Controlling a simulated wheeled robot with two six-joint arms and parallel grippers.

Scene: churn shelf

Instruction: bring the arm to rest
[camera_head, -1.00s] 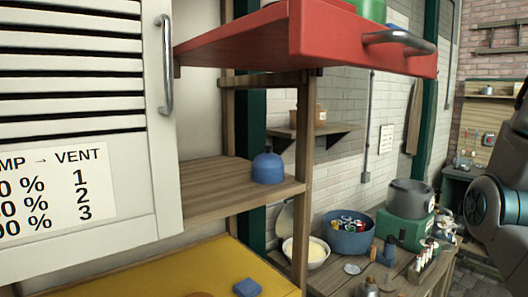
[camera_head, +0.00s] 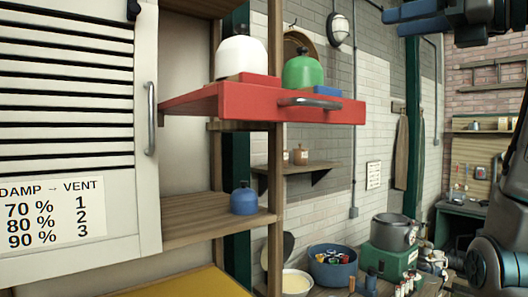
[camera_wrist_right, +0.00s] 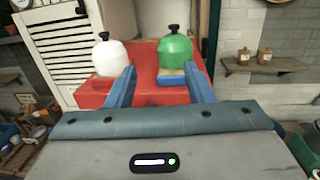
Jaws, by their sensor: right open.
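My right gripper (camera_head: 392,21) shows at the top right of the head view, its blue fingers pointing left. In the right wrist view the two blue fingers (camera_wrist_right: 160,78) are spread apart with nothing between them. The gripper is open and empty, apart from the red drawer. My right arm runs down the right edge of the head view. My left arm and gripper are out of view.
The red drawer (camera_head: 235,104) juts out, bearing a white churn (camera_head: 240,58) and a green churn (camera_head: 302,71). A blue churn (camera_head: 244,201) stands on the wooden shelf (camera_head: 205,222) below. A white louvred cabinet (camera_head: 105,190) is at left. A cluttered bench lies lower right.

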